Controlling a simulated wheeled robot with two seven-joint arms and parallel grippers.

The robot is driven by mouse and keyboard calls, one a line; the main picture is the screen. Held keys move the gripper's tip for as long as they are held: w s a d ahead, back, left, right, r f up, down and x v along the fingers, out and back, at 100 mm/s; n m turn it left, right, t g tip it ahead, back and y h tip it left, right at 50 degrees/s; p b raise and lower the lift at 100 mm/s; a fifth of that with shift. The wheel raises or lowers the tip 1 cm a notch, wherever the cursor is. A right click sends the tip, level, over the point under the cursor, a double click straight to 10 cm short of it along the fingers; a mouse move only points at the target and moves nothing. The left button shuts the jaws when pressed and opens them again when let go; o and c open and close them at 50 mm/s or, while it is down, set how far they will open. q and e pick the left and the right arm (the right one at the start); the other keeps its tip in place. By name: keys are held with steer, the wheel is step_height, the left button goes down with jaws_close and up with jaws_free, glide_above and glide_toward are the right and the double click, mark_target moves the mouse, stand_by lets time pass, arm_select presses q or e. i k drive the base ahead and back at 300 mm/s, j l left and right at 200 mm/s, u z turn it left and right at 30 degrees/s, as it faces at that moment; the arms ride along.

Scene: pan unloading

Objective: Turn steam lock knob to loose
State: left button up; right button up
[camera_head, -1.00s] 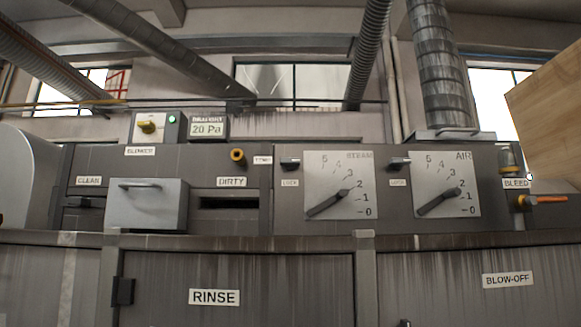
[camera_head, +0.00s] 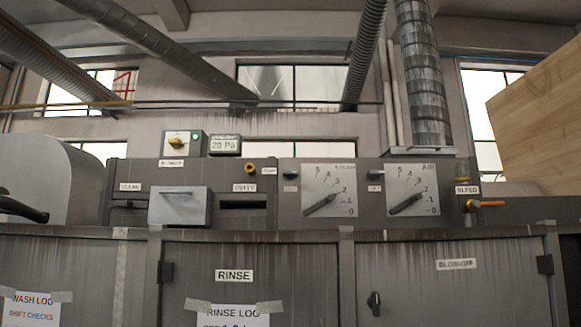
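The steam lock knob (camera_head: 290,175) is a small dark knob at the upper left of the steam dial (camera_head: 329,190) in the head view. A small pale label (camera_head: 290,188) sits just under it, too small to read now. The knob looks roughly horizontal, but its exact setting is too small to tell. The steam dial's dark pointer slants from lower left to upper right. A similar small knob (camera_head: 376,177) sits beside the air dial (camera_head: 412,189). Neither of my grippers can be made out, and nothing touches the steam lock knob.
The grey cabinet front (camera_head: 400,285) spans the view below the panel. A metal box with a handle (camera_head: 180,205) juts out left of the dials. An orange-handled bleed valve (camera_head: 487,204) is to the right. A wooden block (camera_head: 540,125) and dark curved shape (camera_head: 22,207) occupy the sides.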

mark_target(289, 173)
steer(key=i, duration=1.25)
